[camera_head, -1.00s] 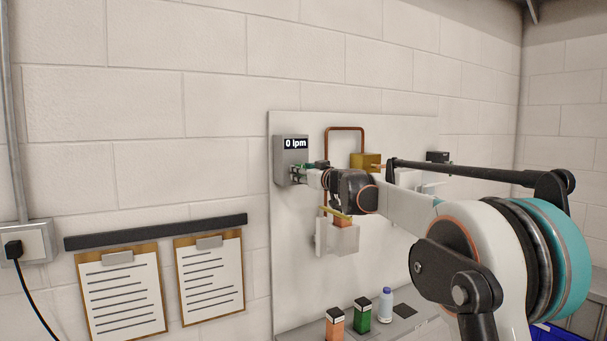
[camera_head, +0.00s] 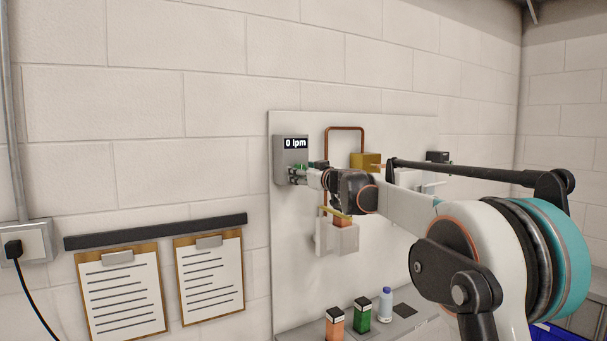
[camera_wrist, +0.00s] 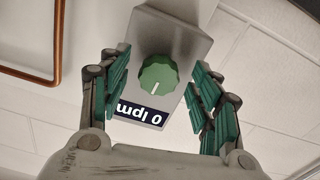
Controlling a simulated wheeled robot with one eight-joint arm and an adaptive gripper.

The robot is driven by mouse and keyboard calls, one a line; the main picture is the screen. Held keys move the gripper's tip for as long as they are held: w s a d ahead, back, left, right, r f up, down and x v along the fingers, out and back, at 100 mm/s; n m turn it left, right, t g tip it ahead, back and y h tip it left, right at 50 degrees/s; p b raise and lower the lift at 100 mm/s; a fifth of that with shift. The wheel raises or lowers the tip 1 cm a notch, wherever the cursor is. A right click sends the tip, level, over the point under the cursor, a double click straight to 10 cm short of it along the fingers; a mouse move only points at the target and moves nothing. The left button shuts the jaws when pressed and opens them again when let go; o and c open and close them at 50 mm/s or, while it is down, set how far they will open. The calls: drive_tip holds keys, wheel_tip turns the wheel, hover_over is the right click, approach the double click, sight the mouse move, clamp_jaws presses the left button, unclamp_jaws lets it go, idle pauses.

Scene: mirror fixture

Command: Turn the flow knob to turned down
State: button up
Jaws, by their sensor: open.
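The flow knob (camera_wrist: 158,75) is a round green knob with a white pointer line, on the front of a grey box (camera_wrist: 181,35). Its pointer line points toward the display (camera_wrist: 142,112), which shows upside down in the wrist view and reads 0 lpm. The display also shows in the head view (camera_head: 295,143), above my gripper. My gripper (camera_wrist: 157,79) is open, its green-padded fingers on either side of the knob, with a visible gap on both sides. In the head view, my gripper (camera_head: 294,175) is at the box's lower right edge and mostly hides the knob.
A copper pipe (camera_head: 345,129) and a brass block (camera_head: 366,161) are on the white panel (camera_head: 290,275) right of the box. Two clipboards (camera_head: 208,276) hang left.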

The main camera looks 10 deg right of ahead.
drive_tip(key=v, duration=1.2)
